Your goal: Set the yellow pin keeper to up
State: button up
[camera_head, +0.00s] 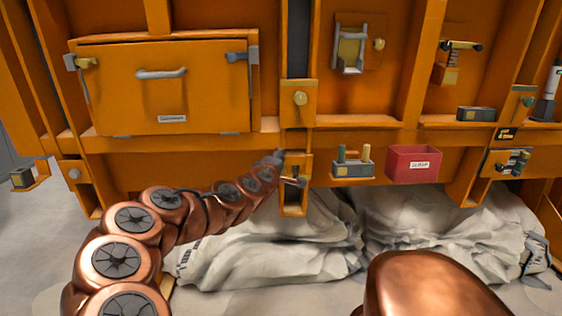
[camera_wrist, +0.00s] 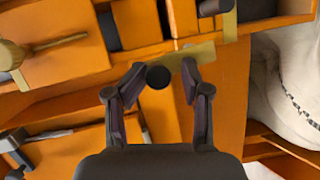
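In the wrist view, a flat brass-yellow bar (camera_wrist: 203,53), which looks like the yellow pin keeper, lies slantwise across an orange panel. A dark round knob or pin end (camera_wrist: 158,77) sits in front of it. My gripper (camera_wrist: 165,70) has its two fingers apart, one on each side of the dark round end. I cannot tell whether a finger touches it or the bar. In the head view, my arm reaches a small orange bracket (camera_head: 293,208) with a dark pin, low on the middle post. The gripper is mostly hidden there behind the wrist.
A yellow knob (camera_head: 300,98) is on a plate above the bracket. A closed orange hatch (camera_head: 120,95) is at left. A block with upright pegs (camera_head: 353,169) and a red bin (camera_head: 413,165) stand to the right. Pale sacks (camera_head: 270,250) lie below.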

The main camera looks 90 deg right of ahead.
jog(key=shift+s+a, duration=0.1)
jog(key=shift+s, duration=0.1)
jog(key=v, duration=1.2)
dwell(0.4)
jog(key=shift+w, duration=0.1)
dwell(0.4)
